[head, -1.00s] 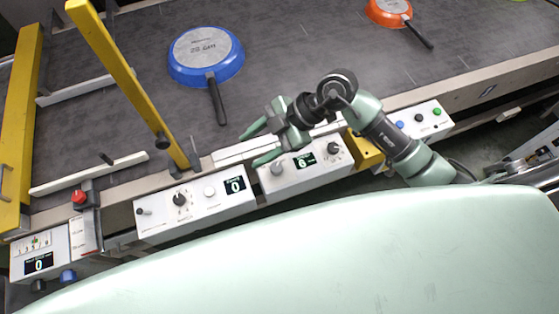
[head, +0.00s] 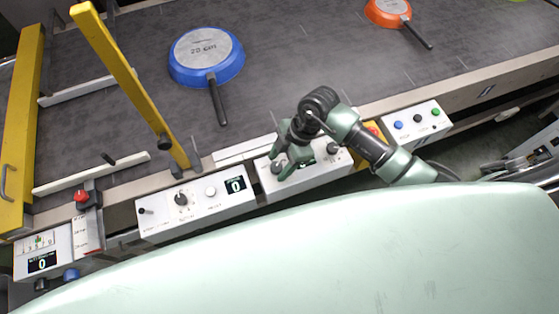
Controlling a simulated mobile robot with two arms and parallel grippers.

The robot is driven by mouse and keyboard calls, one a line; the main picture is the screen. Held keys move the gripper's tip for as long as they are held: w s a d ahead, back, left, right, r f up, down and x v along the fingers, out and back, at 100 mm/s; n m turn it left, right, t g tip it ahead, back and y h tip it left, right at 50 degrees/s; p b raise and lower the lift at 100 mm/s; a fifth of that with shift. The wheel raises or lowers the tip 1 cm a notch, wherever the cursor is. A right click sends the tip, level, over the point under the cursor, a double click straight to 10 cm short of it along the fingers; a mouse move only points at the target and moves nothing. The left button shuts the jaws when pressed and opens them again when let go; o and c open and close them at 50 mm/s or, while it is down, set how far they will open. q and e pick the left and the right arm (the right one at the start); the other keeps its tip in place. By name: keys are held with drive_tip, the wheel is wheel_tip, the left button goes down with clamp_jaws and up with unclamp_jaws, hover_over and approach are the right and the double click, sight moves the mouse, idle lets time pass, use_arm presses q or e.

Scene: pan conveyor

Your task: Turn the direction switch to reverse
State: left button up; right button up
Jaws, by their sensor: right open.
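My right gripper (head: 281,166) is open over the left part of the middle control box (head: 316,173), its fingers around or just above the round grey knob (head: 277,168) there. I cannot tell whether they touch it. The hand partly hides this box's display. A black knob (head: 333,149) sits at the box's right end. The left control box (head: 200,213) carries a small dark switch (head: 142,211), a black rotary knob (head: 181,199), a white button (head: 211,191) and a display (head: 235,185) reading 0. The labels are too small to show which is the direction switch. My left gripper is not in view.
A blue pan (head: 206,57) and an orange pan (head: 388,12) lie on the dark conveyor belt (head: 300,70). A yellow bar (head: 120,75) rises at the left. A red button (head: 82,196) and a button box (head: 418,122) flank the control boxes.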

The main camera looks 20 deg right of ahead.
clamp_jaws()
